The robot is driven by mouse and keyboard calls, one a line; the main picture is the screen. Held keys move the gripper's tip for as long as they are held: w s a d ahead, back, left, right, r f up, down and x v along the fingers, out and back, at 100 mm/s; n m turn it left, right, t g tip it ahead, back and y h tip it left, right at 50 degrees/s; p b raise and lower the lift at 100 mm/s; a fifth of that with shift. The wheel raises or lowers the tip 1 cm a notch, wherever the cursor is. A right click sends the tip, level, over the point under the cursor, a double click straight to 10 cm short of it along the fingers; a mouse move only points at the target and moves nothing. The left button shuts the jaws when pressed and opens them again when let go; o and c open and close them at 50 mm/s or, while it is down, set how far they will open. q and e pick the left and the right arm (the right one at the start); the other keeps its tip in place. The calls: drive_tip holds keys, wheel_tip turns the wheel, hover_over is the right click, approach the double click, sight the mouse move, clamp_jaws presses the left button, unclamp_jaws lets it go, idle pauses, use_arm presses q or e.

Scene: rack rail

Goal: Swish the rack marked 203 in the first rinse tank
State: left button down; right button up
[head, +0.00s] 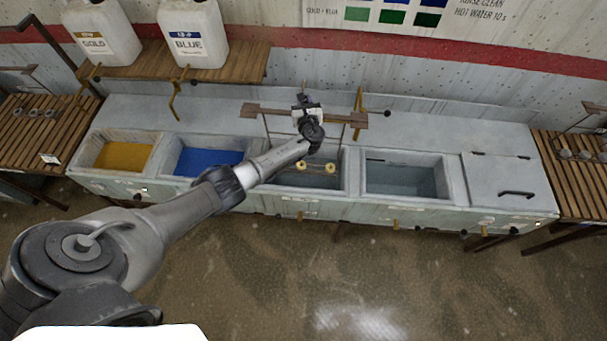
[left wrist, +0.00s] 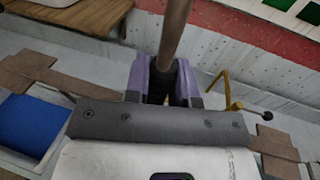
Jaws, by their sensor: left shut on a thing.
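My left gripper (head: 307,108) is shut on the bar of a hanging rack (head: 354,120) above the third tank from the left (head: 345,185). The rack has brown end plates, thin uprights and a low bar with small yellowish discs. That low part shows against the tank opening; I cannot tell whether it touches liquid. No number on the rack is readable. In the left wrist view, the purple-grey fingers (left wrist: 162,85) close around a brown rod (left wrist: 175,30), with brown plates (left wrist: 28,70) on either side. My right gripper is not in view.
To the left are a yellow tank (head: 123,156) and a blue tank (head: 208,162). To the right are a grey tank (head: 400,180) and a lidded one (head: 503,175). Slatted tables hold other racks at left (head: 35,112) and right (head: 583,155). Jugs (head: 193,35) stand on the shelf behind.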

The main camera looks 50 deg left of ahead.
use_arm(q)
wheel_tip(320, 180, down, 18)
drive_tip(key=b, duration=1.6)
drive_tip(key=shift+d+b, duration=0.15)
drive_tip(key=shift+b, duration=0.2)
drive_tip(key=shift+s, duration=0.1)
drive_tip(key=shift+s+d+p, duration=0.5)
drive_tip(key=shift+s+p, duration=0.05)
drive_tip(key=shift+p, duration=0.2)
drive_tip(key=shift+w+a+f, duration=0.1)
